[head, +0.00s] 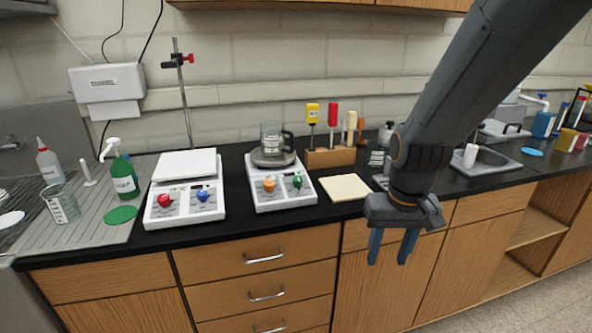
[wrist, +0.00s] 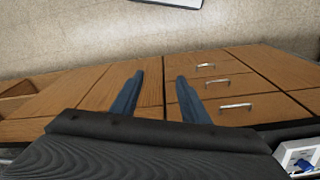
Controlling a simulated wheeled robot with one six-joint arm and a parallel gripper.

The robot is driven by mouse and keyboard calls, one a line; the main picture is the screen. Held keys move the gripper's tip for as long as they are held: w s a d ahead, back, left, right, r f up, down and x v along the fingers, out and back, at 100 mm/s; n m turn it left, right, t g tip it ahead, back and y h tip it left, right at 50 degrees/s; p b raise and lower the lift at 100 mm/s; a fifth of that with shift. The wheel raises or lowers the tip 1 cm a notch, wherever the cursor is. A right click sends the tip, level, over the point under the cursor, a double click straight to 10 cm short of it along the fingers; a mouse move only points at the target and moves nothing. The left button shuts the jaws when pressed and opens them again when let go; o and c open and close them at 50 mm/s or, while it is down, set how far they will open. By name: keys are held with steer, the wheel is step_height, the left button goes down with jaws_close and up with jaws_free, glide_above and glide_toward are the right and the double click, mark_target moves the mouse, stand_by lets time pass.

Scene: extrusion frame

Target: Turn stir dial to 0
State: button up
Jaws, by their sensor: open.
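Two white hotplate-type devices stand on the black counter in the head view. The left device (head: 152,212) has a red dial (head: 165,201) and a blue dial (head: 203,195) on its front. The right device (head: 283,201) has an orange dial (head: 269,184) and a green dial (head: 298,181), with a glass beaker (head: 271,138) on its plate. Dial labels are too small to read, so I cannot tell which is the stir dial. My gripper (head: 391,251) is open and empty, pointing down before the cabinet fronts, right of both devices. Its fingers also show in the wrist view (wrist: 159,80).
A yellow pad (head: 345,187) lies right of the right device. Behind it a wooden rack (head: 330,157) holds upright tools. A green bottle (head: 124,178) and a beaker (head: 60,204) stand at the left. Drawer handles (head: 264,257) stick out below the counter edge.

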steer(key=w+a+r, duration=0.2)
steer(key=w+a, duration=0.1)
steer(key=w, duration=0.4)
steer(key=w+a+r, duration=0.3)
steer(key=w, duration=0.5)
step_height(320, 180, up, 6)
steer(key=g, duration=0.1)
glide_above(298, 178)
steer(key=shift+d+f+y+b, duration=0.1)
steer(key=shift+d+y+b, duration=0.2)
steer(key=shift+b, duration=0.1)
steer(key=shift+a+f+p, duration=0.15)
steer(key=shift+f+p, duration=0.45)
steer(key=shift+f, duration=1.3)
steer(key=shift+a+f+p, duration=0.15)
steer(key=shift+f+p, duration=0.45)
steer(key=shift+f, duration=1.3)
jaws_close()
steer(key=shift+n, duration=0.3)
